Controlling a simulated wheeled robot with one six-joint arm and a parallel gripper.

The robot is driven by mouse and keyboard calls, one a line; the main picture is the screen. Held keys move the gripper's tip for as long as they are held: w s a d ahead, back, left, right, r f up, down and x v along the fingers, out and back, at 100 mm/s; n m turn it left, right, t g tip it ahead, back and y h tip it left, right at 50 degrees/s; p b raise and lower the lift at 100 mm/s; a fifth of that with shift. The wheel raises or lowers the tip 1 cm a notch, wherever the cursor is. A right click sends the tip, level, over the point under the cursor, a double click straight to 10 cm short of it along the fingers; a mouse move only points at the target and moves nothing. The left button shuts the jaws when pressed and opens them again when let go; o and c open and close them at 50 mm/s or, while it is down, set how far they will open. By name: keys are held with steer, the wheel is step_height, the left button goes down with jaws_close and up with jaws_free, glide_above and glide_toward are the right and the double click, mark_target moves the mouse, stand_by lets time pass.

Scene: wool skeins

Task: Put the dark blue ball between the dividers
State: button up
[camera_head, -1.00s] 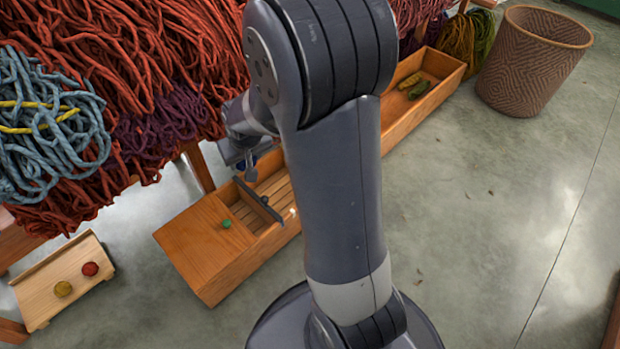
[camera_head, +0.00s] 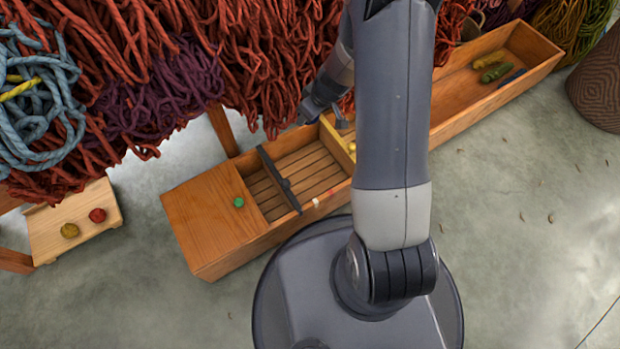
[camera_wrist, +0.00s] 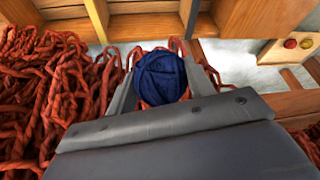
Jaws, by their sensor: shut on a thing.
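The dark blue ball (camera_wrist: 160,78) is between the fingers of my gripper (camera_wrist: 162,84) in the wrist view. The gripper is shut on it, over red wool strands and just short of the box's near edge in that view. In the head view my gripper (camera_head: 322,112) is at the back edge of the long wooden box, mostly behind my arm; the ball cannot be made out there. The box has a dark divider (camera_head: 279,181) and a yellow divider (camera_head: 336,143). Both also show in the wrist view, yellow (camera_wrist: 97,20) and dark (camera_wrist: 187,12). The slatted floor (camera_head: 305,170) between them looks empty.
A green ball (camera_head: 239,202) sits on the box's covered left end (camera_head: 205,225). Red wool (camera_head: 250,60) hangs close behind the box. A small wooden tray (camera_head: 75,240) with a yellow and a red ball stands left.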

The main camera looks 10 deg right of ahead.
step_height(320, 180, down, 27)
steer(key=s+a+n+g+y+b, duration=0.1)
steer(key=s+n+g+y+b, duration=0.15)
steer(key=n+b, duration=0.6)
steer(key=n, duration=0.2)
glide_above(305, 187)
steer(key=d, duration=0.1)
steer(key=shift+g+h, duration=0.25)
steer(key=shift+g, duration=0.2)
step_height(305, 187, down, 5)
steer(key=shift+d+f+b, duration=0.15)
steer(key=shift+f+b, duration=0.05)
steer(key=shift+b, duration=0.25)
steer(key=shift+m, duration=0.25)
steer(key=shift+f+b, duration=0.8)
steer(key=shift+f, duration=1.25)
steer(key=shift+f, duration=0.15)
steer(key=o, duration=1.1)
steer(key=shift+c, duration=0.2)
steer(key=p+v, duration=0.4)
steer(key=v, duration=0.8)
